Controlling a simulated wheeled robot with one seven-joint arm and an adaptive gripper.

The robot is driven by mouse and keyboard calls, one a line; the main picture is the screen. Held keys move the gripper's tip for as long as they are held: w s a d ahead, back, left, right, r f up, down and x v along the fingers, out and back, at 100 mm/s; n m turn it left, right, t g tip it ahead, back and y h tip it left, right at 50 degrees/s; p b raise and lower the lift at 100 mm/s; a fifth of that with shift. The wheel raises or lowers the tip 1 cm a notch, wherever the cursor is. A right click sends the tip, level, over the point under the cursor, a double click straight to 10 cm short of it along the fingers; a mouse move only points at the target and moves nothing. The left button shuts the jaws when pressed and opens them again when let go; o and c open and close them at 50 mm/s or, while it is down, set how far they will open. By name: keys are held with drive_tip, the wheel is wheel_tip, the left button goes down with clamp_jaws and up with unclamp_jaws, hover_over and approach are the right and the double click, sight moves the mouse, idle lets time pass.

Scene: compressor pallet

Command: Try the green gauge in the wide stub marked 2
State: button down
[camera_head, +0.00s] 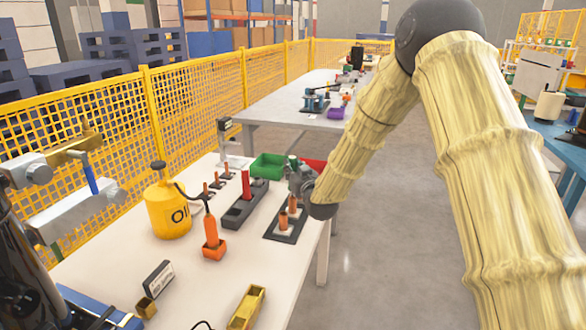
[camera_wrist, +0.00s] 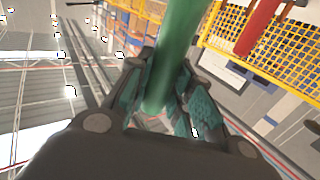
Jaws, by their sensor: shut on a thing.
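My gripper (camera_head: 300,180) is shut on the green gauge (camera_wrist: 178,55), a smooth green rod that runs up out of the fingers in the wrist view. Two copper stubs (camera_head: 283,222) stand on a dark plate (camera_head: 271,235) at the table's right edge, just below and in front of my gripper. The gauge looks apart from them. The number marks cannot be read, so I cannot tell which stub is 2.
A red gauge (camera_head: 246,184) stands in a black block (camera_head: 238,214). A green bin (camera_head: 267,167), a red bin (camera_head: 314,166), a yellow oil can (camera_head: 167,212) and an orange bottle (camera_head: 211,232) are nearby.

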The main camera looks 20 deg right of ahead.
sight(293, 157)
drive_tip(key=shift+s+f+b, duration=0.1)
drive_tip(key=shift+f+b, duration=0.9)
drive_tip(key=shift+f, duration=0.9)
idle(1.6)
drive_tip(key=shift+r, duration=0.1)
drive_tip(key=shift+r+p, duration=1.65)
drive_tip(key=shift+r, duration=1.35)
drive_tip(key=shift+r, duration=0.15)
drive_tip(key=shift+r+p, duration=1)
drive_tip(key=shift+r, duration=0.85)
